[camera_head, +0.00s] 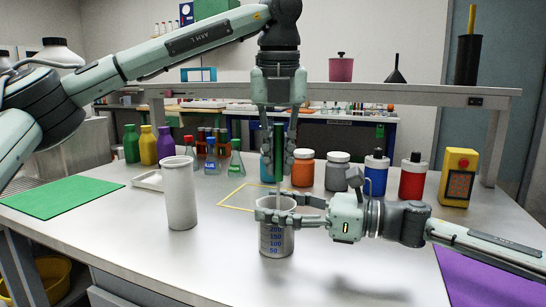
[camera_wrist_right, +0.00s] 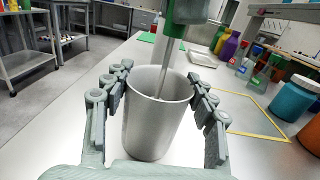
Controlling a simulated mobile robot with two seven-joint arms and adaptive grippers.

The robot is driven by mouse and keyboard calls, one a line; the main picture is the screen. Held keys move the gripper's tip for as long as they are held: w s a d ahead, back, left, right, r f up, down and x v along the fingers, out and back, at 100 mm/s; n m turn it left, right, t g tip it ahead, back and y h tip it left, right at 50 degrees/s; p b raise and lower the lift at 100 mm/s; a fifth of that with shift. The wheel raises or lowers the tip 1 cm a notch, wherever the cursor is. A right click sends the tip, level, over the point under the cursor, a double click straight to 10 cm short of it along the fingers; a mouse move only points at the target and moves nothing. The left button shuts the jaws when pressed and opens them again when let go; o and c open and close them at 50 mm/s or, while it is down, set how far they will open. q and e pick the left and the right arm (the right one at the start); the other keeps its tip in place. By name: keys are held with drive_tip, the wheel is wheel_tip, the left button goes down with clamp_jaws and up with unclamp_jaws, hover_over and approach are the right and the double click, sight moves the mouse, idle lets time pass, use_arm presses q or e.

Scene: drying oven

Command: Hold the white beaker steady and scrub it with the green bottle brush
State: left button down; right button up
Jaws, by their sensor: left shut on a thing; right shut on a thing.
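My left gripper (camera_head: 278,160) points down above the beaker and is shut on the green handle of the bottle brush (camera_head: 279,143). The brush's thin rod runs down into the beaker's mouth; it also shows in the right wrist view (camera_wrist_right: 163,75). The brush's lower end is hidden inside the beaker.
A tall white cylinder (camera_head: 180,195) stands left of the beaker. A yellow square outline (camera_head: 238,196) lies behind it. Jars and bottles, including a red one (camera_head: 412,178), line the back right. A green mat (camera_head: 60,197) lies left, a purple mat (camera_head: 490,275) right.

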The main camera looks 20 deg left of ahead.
use_arm(q)
drive_tip(key=shift+d, duration=0.4)
drive_tip(key=shift+a, duration=0.1)
drive_tip(key=shift+a, duration=0.45)
drive_tip(key=shift+s+a, duration=0.35)
drive_tip(key=shift+a, duration=0.05)
idle(0.3)
drive_tip(key=shift+w+d, duration=0.1)
